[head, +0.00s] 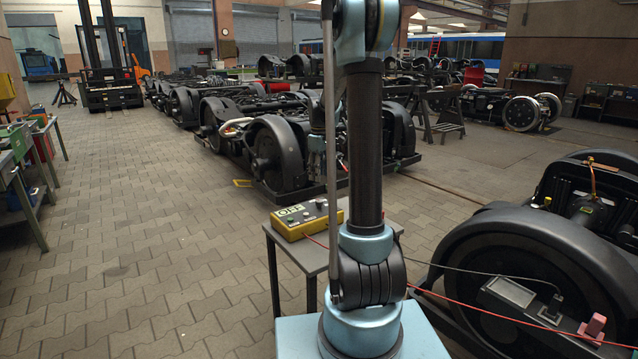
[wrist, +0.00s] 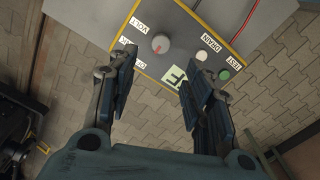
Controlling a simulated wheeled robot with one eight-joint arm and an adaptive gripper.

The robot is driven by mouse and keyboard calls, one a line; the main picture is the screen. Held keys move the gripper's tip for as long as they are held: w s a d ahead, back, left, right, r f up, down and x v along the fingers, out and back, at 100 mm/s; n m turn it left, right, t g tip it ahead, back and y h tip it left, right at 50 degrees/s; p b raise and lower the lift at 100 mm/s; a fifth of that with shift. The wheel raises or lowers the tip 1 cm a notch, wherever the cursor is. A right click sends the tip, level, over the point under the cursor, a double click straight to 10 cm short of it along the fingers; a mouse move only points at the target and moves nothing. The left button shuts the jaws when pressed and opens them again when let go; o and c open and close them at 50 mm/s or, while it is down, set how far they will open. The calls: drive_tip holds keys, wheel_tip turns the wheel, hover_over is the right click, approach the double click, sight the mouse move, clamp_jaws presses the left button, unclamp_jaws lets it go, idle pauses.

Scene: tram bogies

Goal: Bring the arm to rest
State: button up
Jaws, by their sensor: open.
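My gripper (wrist: 158,72) is open in the wrist view, its two dark blue fingers apart with nothing between them. It points down over the yellow-edged control box (wrist: 185,28), at a height I cannot judge. The box has a grey knob (wrist: 161,43), a white button (wrist: 201,55) and a green button (wrist: 223,74); its display is partly hidden by the right finger. In the head view the same box (head: 293,226) lies on a small grey table (head: 318,256), its display reading OFF. My arm stands upright there and covers part of the table.
A dark wheelset (head: 520,260) with red and grey cables stands close on the right. Several bogies (head: 270,150) stand behind the table. A workbench (head: 25,165) is at the left edge and a forklift (head: 105,70) at the back. The paved floor at left is clear.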

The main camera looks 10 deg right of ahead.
drive_tip(key=shift+r, duration=0.25)
drive_tip(key=s+r+m+t, duration=0.1)
drive_tip(key=s+r+m, duration=0.1)
drive_tip(key=s, duration=0.9)
drive_tip(key=s+r+m, duration=0.2)
drive_tip(key=s+m, duration=0.1)
drive_tip(key=s, duration=0.9)
drive_tip(key=s+f+m, duration=0.2)
drive_tip(key=s+f, duration=0.3)
drive_tip(key=s, duration=0.4)
drive_tip(key=s+f+m+t, duration=0.1)
drive_tip(key=s+f+m, duration=0.1)
drive_tip(key=s+f, duration=0.3)
drive_tip(key=s, duration=0.3)
drive_tip(key=shift+s+f+m, duration=0.2)
drive_tip(key=shift+s+m, duration=0.1)
drive_tip(key=shift+s, duration=0.05)
